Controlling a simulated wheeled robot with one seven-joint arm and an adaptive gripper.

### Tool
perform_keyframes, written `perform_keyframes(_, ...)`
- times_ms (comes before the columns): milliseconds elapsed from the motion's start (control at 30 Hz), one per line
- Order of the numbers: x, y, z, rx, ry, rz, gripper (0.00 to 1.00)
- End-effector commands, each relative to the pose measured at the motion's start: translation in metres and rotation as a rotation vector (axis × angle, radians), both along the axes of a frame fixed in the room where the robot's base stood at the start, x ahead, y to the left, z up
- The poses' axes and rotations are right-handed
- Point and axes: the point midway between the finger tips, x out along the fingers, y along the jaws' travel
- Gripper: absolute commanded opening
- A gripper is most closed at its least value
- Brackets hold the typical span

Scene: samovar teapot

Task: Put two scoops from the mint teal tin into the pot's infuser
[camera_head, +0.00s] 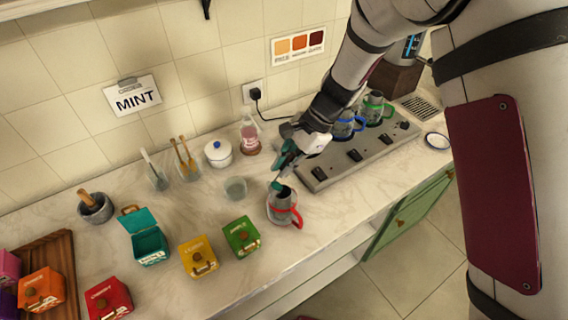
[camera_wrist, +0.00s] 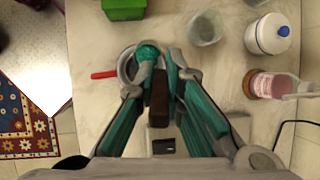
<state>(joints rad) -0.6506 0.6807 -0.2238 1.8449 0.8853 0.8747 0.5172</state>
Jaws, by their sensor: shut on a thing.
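The mint teal tin (camera_head: 151,247) stands on the counter with its lid tipped open. The pot (camera_head: 281,212), a glass one with a red handle, stands at the counter's front, with a dark opening at its top. In the wrist view the pot (camera_wrist: 125,66) is partly hidden by my left finger. My gripper (camera_head: 284,172) is above the pot, shut on the brown handle of a scoop (camera_wrist: 159,96). A rounded teal shape lies over the pot's mouth; I cannot tell whether it is the scoop's bowl. The infuser's contents are hidden.
Yellow (camera_head: 199,258), green (camera_head: 242,237) and red (camera_head: 108,299) tins stand left of the pot. A glass cup (camera_head: 235,189) and a white lidded jar (camera_head: 218,153) are behind. The heating plate (camera_head: 350,155) with two pots is to the right.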

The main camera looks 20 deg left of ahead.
Motion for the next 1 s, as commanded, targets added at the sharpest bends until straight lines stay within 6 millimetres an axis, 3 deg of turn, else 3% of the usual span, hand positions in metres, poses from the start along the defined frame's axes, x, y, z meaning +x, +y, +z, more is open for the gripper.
perform_keyframes(1000, 0.012, -0.02, -0.009, 0.321, 0.175, -0.002, 0.0)
